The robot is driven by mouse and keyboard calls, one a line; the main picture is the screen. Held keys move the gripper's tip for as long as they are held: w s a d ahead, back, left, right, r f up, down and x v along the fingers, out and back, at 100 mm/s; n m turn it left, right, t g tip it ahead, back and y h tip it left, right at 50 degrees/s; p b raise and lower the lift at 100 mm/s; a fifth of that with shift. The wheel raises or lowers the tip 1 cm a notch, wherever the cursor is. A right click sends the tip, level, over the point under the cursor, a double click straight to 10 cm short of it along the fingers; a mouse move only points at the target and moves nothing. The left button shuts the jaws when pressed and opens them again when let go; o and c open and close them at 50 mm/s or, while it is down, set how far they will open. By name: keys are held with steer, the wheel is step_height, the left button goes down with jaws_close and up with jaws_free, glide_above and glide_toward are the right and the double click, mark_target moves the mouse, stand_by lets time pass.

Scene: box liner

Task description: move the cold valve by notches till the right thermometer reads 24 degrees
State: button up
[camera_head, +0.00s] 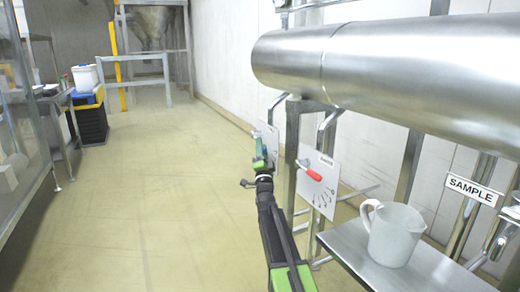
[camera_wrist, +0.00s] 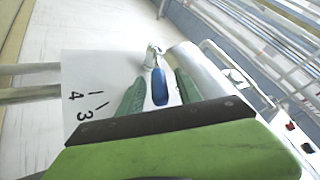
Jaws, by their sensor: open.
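The cold valve's blue lever (camera_wrist: 160,87) shows in the wrist view, in front of a white plate (camera_wrist: 85,75) with marks and the numbers 3 and 4. My gripper (camera_wrist: 160,79) is open, with one green finger on each side of the blue lever; I cannot tell whether either finger touches it. In the head view my gripper (camera_head: 262,150) is at the farther white plate (camera_head: 271,133) and hides the blue lever. A red lever (camera_head: 310,170) sits on a nearer marked plate (camera_head: 327,178). I cannot make out a thermometer or its reading in either view.
A large steel pipe (camera_head: 400,65) runs above the plates at the right. A jug (camera_head: 396,233) stands on a steel shelf (camera_head: 355,245), near a SAMPLE sign (camera_head: 473,191). The floor (camera_head: 150,200) to the left is clear. A black-and-blue container (camera_head: 90,118) stands at far left.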

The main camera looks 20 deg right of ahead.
steer(key=b+v, duration=0.9)
steer(key=v, duration=0.8)
steer(key=shift+f, duration=0.15)
